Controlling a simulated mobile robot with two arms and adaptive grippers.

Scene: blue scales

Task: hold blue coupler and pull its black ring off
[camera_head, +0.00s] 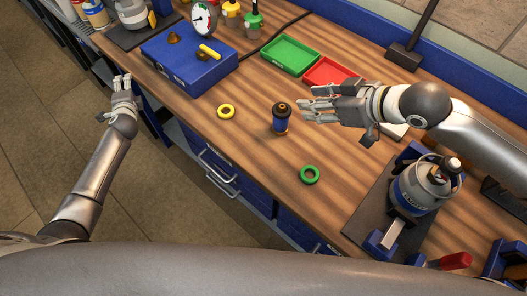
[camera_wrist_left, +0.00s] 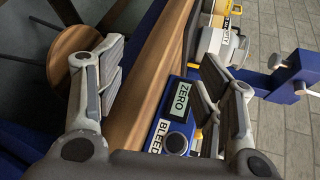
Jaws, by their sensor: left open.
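The blue coupler (camera_head: 281,124) stands upright on the wooden bench, near the middle of the head view. A black ring (camera_head: 281,110) sits around its upper part, with a small brownish tip above. My right gripper (camera_head: 308,104) is just right of the coupler, fingers pointing left towards it. Its fingers look spread, with nothing between them; I see no contact with the coupler. My left gripper (camera_head: 121,82) is open and empty, left of the bench's front edge and far from the coupler. Its spread fingers also show in the left wrist view (camera_wrist_left: 158,88).
A yellow ring (camera_head: 226,111) and a green ring (camera_head: 310,175) lie near the coupler. A blue box (camera_head: 190,72) with a gauge stands at the back left. Green (camera_head: 290,54) and red (camera_head: 331,72) trays lie behind. A grey device (camera_head: 425,190) stands at the right.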

